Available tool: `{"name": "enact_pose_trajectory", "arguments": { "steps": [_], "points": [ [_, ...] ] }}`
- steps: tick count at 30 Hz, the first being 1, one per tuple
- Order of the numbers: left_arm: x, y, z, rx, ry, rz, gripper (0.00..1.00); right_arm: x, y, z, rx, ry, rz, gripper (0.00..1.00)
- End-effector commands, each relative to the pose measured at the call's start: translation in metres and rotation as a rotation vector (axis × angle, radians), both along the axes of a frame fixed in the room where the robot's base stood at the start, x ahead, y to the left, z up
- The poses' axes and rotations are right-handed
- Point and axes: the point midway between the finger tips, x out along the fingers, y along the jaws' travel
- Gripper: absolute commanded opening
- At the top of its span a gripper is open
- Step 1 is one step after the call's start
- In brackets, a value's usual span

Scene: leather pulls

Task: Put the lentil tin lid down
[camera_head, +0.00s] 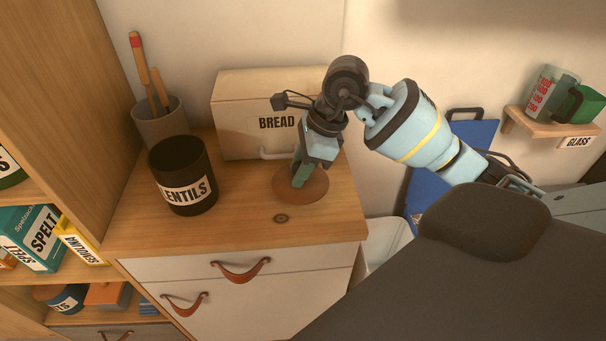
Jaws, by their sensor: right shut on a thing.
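The lentil tin (186,181) is a dark, open-topped cylinder with a white LENTILS label, standing upright on the wooden counter. Its lid (316,189) is a flat, round brown disc to the right of the tin, apart from it. My right gripper (298,179) points down and is shut on the lid at its middle; the fingers hide the part they hold. The lid looks level and at or very close to the counter top; I cannot tell if it touches. My left gripper is not in view.
A BREAD box (240,125) stands behind the lid, close to my right gripper. A grey pot (160,128) with utensils stands behind the tin. The counter (236,228) is clear in front of the lid. Drawers with leather pulls (240,275) are below. A shelf is at left.

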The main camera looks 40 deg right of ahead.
Motion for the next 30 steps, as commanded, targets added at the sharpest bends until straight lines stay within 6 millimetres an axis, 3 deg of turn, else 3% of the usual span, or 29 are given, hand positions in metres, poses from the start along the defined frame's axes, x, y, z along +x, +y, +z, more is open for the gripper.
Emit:
{"name": "enact_pose_trajectory", "arguments": {
  "steps": [5,13,26,27,30],
  "points": [
    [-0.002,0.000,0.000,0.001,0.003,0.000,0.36,0.006,-0.011,-0.001,0.000,0.002,-0.004,0.07],
    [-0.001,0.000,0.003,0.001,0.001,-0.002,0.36,0.006,-0.011,-0.034,0.001,0.001,-0.001,0.07],
    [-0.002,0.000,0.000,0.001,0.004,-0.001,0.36,0.006,-0.011,-0.040,-0.001,0.001,-0.001,0.07],
    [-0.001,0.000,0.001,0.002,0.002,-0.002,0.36,0.006,-0.011,-0.040,0.000,0.000,-0.001,0.33],
    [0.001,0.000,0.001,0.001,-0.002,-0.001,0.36,0.006,-0.011,-0.039,0.000,0.000,-0.001,0.46]
  ]
}}
